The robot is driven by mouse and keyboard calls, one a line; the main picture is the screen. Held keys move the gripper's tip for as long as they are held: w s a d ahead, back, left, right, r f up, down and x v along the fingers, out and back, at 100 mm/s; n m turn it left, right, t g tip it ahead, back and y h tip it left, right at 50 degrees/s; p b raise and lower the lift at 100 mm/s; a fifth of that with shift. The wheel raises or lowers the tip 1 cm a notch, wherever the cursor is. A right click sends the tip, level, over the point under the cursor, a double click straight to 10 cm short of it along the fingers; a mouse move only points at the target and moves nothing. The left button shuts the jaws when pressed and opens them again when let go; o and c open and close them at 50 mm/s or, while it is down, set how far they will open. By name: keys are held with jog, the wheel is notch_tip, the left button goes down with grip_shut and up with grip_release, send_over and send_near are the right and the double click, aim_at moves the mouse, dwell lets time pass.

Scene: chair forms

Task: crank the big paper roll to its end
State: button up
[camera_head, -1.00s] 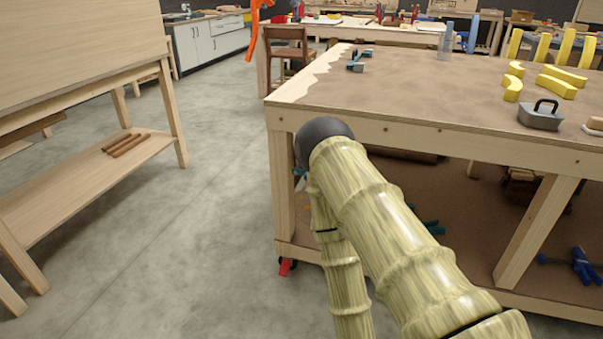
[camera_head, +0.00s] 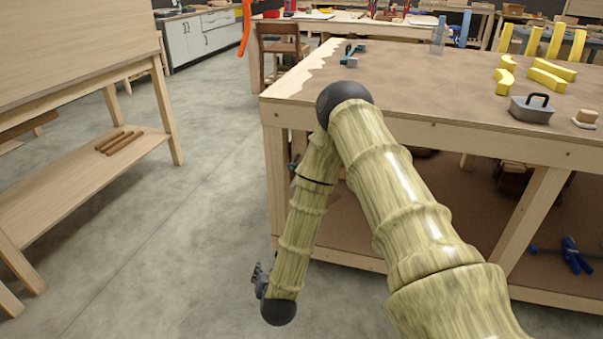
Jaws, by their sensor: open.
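I cannot make out a big paper roll or its crank in this view. My arm reaches up to a dark elbow and bends down again in front of the left end of the near workbench. My gripper (camera_head: 260,276) is a small dark shape beside the round dark wrist joint, low in the middle of the view. It is open, with nothing seen in it, and hangs over the bare floor left of the bench.
The brown-topped workbench (camera_head: 420,122) fills the right side, with yellow curved forms (camera_head: 547,80) and a grey handled weight (camera_head: 533,108). A wooden stand with a low shelf (camera_head: 75,175) is at left. Grey floor (camera_head: 185,230) lies clear between them. A wooden chair (camera_head: 281,45) stands behind.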

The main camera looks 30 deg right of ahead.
jog(key=w+d+r+m+h, duration=0.5)
jog(key=d+r, duration=0.4)
jog(key=r, duration=0.1)
jog(key=w+d+r+m+h, duration=0.5)
jog(key=d+r, duration=0.3)
jog(key=r, duration=0.1)
jog(key=x, duration=1)
jog(key=shift+w+r, duration=0.3)
jog(key=shift+w, duration=0.1)
jog(key=shift+c, duration=0.2)
jog(key=shift+r, duration=0.1)
grip_shut()
